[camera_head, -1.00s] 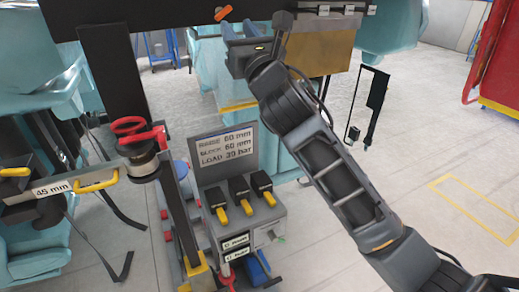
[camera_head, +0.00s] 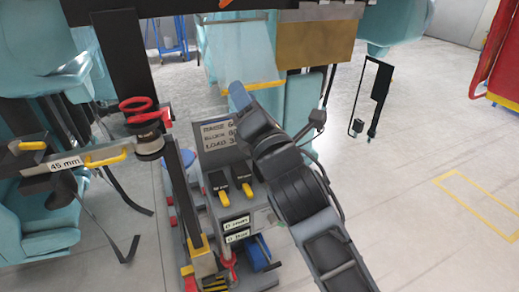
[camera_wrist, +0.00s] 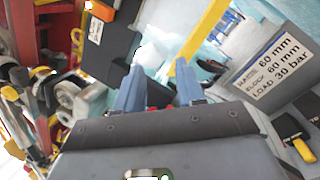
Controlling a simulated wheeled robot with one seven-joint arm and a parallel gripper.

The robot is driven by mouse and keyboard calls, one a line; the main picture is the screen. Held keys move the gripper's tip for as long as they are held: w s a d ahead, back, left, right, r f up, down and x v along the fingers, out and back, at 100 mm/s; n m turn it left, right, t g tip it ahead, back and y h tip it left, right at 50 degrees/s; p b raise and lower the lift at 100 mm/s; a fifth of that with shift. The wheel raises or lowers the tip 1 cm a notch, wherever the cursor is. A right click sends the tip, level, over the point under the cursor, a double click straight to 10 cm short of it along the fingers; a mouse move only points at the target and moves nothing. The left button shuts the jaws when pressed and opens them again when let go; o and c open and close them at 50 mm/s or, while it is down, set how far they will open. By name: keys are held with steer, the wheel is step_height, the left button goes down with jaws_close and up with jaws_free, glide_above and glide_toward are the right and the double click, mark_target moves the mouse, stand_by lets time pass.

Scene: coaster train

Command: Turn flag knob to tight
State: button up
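I cannot tell for sure which part is the flag knob. A small orange handle (camera_head: 224,3) shows at the top edge of the head view, mostly cut off. A red looped knob (camera_head: 138,108) sits on a grey cylinder at the left of the sign. My gripper (camera_wrist: 160,82) is open and empty in the wrist view, its two blue-grey fingers apart. In the head view my gripper (camera_head: 238,92) is in front of the sign's upper right, with the fingers largely hidden behind its body. It touches nothing that I can make out.
A grey control box (camera_head: 235,205) with black-and-yellow switches stands below a sign (camera_head: 218,130), which also shows in the wrist view (camera_wrist: 275,65). A left arm labelled 45 mm (camera_head: 67,163) has yellow handles. Teal seats stand around. Open floor (camera_head: 430,180) lies at right.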

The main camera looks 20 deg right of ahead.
steer(key=s+f+m, duration=0.5)
steer(key=s+f, duration=0.1)
steer(key=s, duration=0.1)
steer(key=shift+a+g, duration=0.4)
steer(key=shift+o, duration=0.3)
